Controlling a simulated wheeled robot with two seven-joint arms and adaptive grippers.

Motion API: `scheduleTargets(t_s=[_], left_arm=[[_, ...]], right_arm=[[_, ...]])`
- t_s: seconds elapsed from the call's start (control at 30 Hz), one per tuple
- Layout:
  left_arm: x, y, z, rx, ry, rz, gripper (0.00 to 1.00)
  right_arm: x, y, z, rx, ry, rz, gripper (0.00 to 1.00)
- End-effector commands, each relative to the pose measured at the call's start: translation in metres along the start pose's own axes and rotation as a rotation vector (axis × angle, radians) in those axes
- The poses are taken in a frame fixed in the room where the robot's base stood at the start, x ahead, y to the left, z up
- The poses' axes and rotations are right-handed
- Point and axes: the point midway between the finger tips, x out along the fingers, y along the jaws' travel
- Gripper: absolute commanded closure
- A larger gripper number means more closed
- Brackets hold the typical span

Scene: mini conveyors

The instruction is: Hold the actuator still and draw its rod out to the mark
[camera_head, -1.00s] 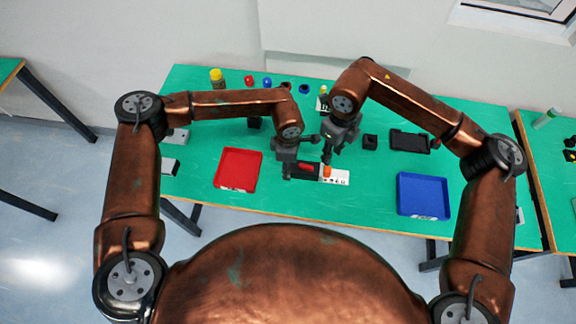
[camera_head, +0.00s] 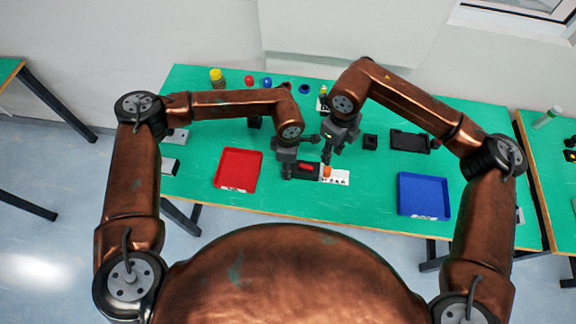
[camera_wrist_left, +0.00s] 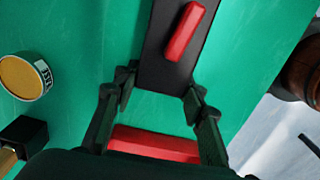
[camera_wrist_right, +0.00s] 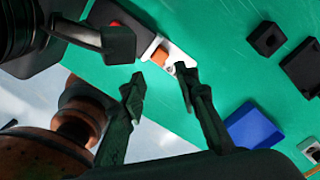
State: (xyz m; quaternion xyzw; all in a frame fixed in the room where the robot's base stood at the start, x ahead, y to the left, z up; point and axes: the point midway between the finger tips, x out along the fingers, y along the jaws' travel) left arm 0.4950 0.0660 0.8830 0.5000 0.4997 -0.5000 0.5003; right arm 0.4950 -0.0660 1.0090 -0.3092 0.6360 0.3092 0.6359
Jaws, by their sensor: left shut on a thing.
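The actuator (camera_head: 303,171) is a black block with a red bar on top, lying near the table's front edge. It also shows in the left wrist view (camera_wrist_left: 160,72). My left gripper (camera_wrist_left: 160,92) is shut on its body, one finger on each side. An orange rod end (camera_head: 327,171) sticks out at its right, over a white marked plate (camera_head: 342,178). The rod end (camera_wrist_right: 160,56) and plate (camera_wrist_right: 183,62) also show in the right wrist view. My right gripper (camera_wrist_right: 158,82) is open and empty, apart from the rod end and close above it.
A red tray (camera_head: 257,170) stands left of the actuator and a blue tray (camera_head: 448,197) to the right. Black holders (camera_head: 370,142) and a black tray (camera_head: 409,141) lie behind. Bottles and small coloured parts line the back edge. The table between plate and blue tray is clear.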

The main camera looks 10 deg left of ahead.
Motion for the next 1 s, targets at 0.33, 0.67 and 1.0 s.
scheduleTargets(t_s=[0.33, 0.67, 1.0], left_arm=[[0.0021, -0.0005, -0.0006, 0.0, 0.001, -0.001, 1.0], [0.0025, -0.0008, -0.0007, 0.0, 0.002, -0.002, 1.0], [0.0028, -0.0011, -0.0008, 0.0, 0.002, -0.002, 1.0]], right_arm=[[0.0004, 0.0, 0.0, 0.013, -0.001, 0.002, 0.79], [0.0004, 0.0003, -0.0001, 0.456, -0.034, 0.062, 1.0], [-0.0029, -0.0018, 0.0, 1.179, -0.038, 0.181, 1.0]])
